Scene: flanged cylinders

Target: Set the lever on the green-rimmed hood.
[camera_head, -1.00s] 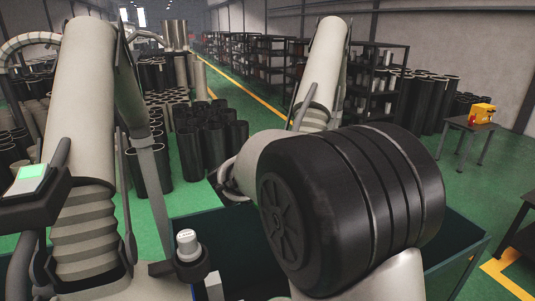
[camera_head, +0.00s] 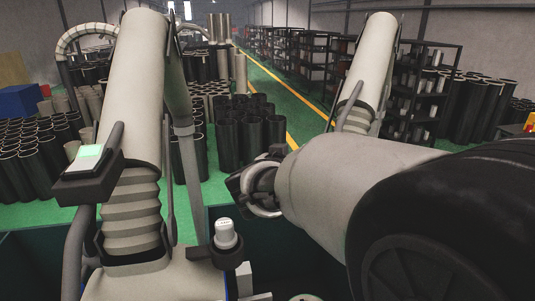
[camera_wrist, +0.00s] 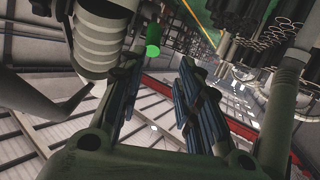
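My gripper (camera_wrist: 160,105) is open and empty in the wrist view, its two ridged fingers apart. In the head view my gripper (camera_head: 257,187) is a dark shape at the end of my pale arm, its fingers partly hidden. Two pale hood arms stand ahead: a left one (camera_head: 140,80) with a ribbed sleeve and a right one (camera_head: 368,65). A dark box with a lit green face (camera_head: 86,156) sits on the left one. A bright green rounded part (camera_wrist: 153,50) shows beyond my fingers in the wrist view. I cannot make out which part is the lever or the green rim.
A white-capped knob (camera_head: 226,233) stands at the front, left of my arm. Many black cylinders (camera_head: 240,135) stand on the green floor behind. Shelves (camera_head: 310,65) line the right side. A dark bin edge runs along the front. My arm fills the lower right.

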